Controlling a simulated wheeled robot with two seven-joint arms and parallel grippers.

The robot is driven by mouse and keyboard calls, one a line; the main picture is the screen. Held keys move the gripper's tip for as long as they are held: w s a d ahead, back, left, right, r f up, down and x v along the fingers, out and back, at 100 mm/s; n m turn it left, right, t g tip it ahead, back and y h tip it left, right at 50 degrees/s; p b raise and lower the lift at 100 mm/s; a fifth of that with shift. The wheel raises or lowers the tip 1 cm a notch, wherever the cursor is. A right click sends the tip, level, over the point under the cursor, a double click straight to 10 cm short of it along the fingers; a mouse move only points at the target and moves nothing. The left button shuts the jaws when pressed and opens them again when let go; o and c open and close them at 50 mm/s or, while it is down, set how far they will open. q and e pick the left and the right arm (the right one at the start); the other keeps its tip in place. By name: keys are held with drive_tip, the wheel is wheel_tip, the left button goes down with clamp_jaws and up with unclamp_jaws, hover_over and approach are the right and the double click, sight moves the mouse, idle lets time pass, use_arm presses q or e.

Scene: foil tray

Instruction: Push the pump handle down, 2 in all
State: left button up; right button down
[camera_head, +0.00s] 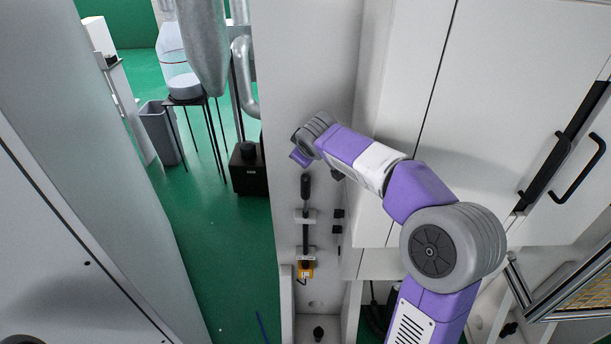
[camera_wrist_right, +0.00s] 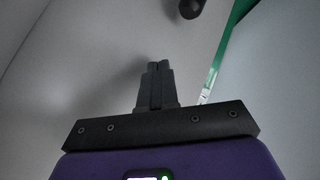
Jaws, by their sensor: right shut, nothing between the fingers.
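The pump handle (camera_head: 306,186) is a black upright grip on a dark rod, held by brackets on the narrow white panel, just below my right wrist in the head view. A dark rounded end that looks like the handle (camera_wrist_right: 191,8) shows at the top edge of the right wrist view. My right gripper (camera_wrist_right: 157,68) is shut and empty, with its fingers together. A gap shows between the fingertips and that dark end in the picture. In the head view the right fingers cannot be made out. My left gripper is out of view.
White cabinets with black bar handles (camera_head: 578,168) stand at the right. A small orange part (camera_head: 305,269) sits below the rod. A bin (camera_head: 160,132), a stool with a large bottle (camera_head: 176,70) and a black box (camera_head: 248,170) stand on the green floor.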

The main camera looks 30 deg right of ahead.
idle(0.4)
drive_tip(key=shift+w+a+m+p, duration=0.15)
drive_tip(key=shift+m+p, duration=0.45)
drive_tip(key=shift+p, duration=0.05)
drive_tip(key=m+p, duration=0.3)
drive_tip(key=m, duration=0.2)
drive_tip(key=m+p, duration=0.2)
drive_tip(key=shift+w+a+m+g+p, duration=0.25)
drive_tip(key=shift+a+m+g+p, duration=0.05)
drive_tip(key=r+m+p, duration=0.1)
drive_tip(key=m+p, duration=0.1)
drive_tip(key=m, duration=0.1)
drive_tip(key=r+m+p, duration=0.1)
drive_tip(key=m+p, duration=0.1)
drive_tip(key=m, duration=0.2)
drive_tip(key=s+d+r+m+p, duration=0.1)
drive_tip(key=r+m+p, duration=0.1)
drive_tip(key=m, duration=0.1)
drive_tip(key=shift+h, duration=0.4)
drive_tip(key=shift+f, duration=0.15)
drive_tip(key=b, duration=0.5)
hover_over(306, 178)
wheel_tip(306, 178, down, 7)
drive_tip(key=shift+f, duration=0.2)
drive_tip(key=shift+f+b, duration=0.65)
drive_tip(key=shift+b, duration=0.1)
